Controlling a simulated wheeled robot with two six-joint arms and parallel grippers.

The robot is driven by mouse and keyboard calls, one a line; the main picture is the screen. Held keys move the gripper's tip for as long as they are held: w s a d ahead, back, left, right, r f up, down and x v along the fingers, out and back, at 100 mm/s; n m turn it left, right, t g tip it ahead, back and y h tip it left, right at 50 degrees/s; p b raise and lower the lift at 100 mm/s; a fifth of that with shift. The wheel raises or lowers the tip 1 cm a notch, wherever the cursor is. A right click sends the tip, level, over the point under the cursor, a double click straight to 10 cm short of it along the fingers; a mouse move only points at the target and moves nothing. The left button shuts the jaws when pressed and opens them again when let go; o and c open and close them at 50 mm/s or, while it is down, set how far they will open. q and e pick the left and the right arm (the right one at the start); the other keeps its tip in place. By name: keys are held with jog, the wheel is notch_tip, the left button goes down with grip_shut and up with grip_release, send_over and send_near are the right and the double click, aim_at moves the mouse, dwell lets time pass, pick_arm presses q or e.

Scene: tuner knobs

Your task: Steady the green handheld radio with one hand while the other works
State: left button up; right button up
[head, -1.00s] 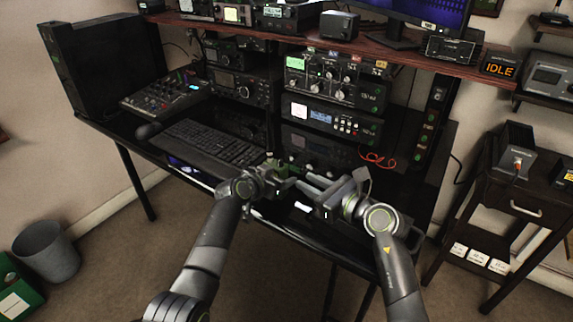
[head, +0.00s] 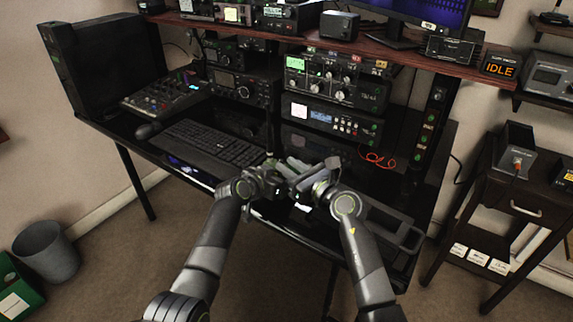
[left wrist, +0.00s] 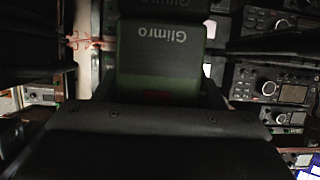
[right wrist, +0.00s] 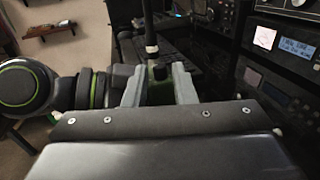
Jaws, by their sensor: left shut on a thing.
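The green handheld radio (left wrist: 160,75) fills the upper middle of the left wrist view, its dark face lettered "Glimro". My left gripper (head: 272,175) is shut on the radio and holds it in front of the desk's front edge. In the right wrist view the radio's green top (right wrist: 159,94) shows with a black antenna (right wrist: 151,35) and a dark knob (right wrist: 160,72). My right gripper (right wrist: 158,85) is open, its two grey fingers on either side of the knob. Whether a finger touches it I cannot tell. In the head view the right gripper (head: 297,170) hides much of the radio.
A black desk holds a keyboard (head: 207,144), a mixer (head: 165,92) and stacked radio sets (head: 333,80). A red coiled cord (head: 378,160) lies by the stack. A side table (head: 500,200) stands at the right. The floor in front is clear.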

jog(key=shift+w+a, duration=0.45)
jog(key=shift+w, duration=0.15)
grip_shut()
jog(key=shift+n+y, duration=0.3)
jog(key=shift+w+d+f+n+g+y, duration=0.1)
jog(key=shift+w+d+n+g+y, duration=0.1)
jog(key=shift+n+g+y, duration=1.05)
jog(key=shift+w+d+n+g+y, duration=0.1)
jog(key=shift+w+n+g+y, duration=0.15)
jog(key=shift+n+g+y, duration=1)
jog(key=shift+w+d+f+n+g+y, duration=0.15)
jog(key=shift+n+g, duration=0.55)
jog(key=shift+g, duration=1.3)
jog(key=shift+r+g+y, duration=0.1)
jog(key=shift+g+y, duration=0.15)
jog(key=shift+g, duration=0.05)
